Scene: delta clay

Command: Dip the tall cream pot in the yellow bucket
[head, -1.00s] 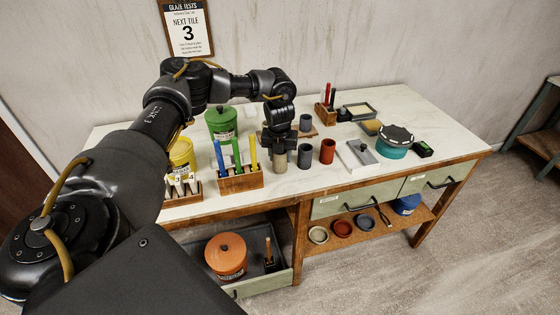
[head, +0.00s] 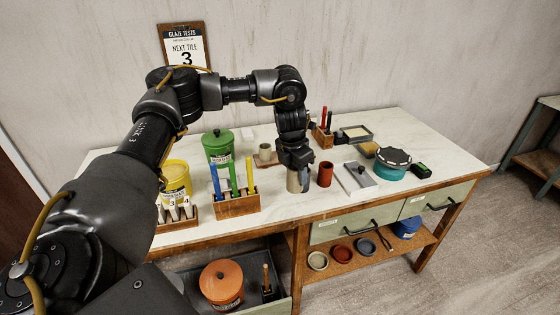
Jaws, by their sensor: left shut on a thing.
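The tall cream pot (head: 293,182) is upright below my left gripper (head: 295,164) in the head view. The left gripper is shut on its upper part, which the fingers hide. I cannot tell whether the pot's base touches the table. A blue-grey cup (head: 306,178) shows just behind the pot, mostly covered. The yellow bucket (head: 175,171) stands at the left of the table, well to the left of the pot. My left arm covers part of its left side. My right gripper is not in view.
Between bucket and pot stand a wooden rack (head: 238,205) with coloured handles and a lidded green bucket (head: 219,146). A red cup (head: 325,174) is close right of the pot. A small cream cup (head: 265,153) sits behind. A numbered-tile rack (head: 177,223) fronts the bucket.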

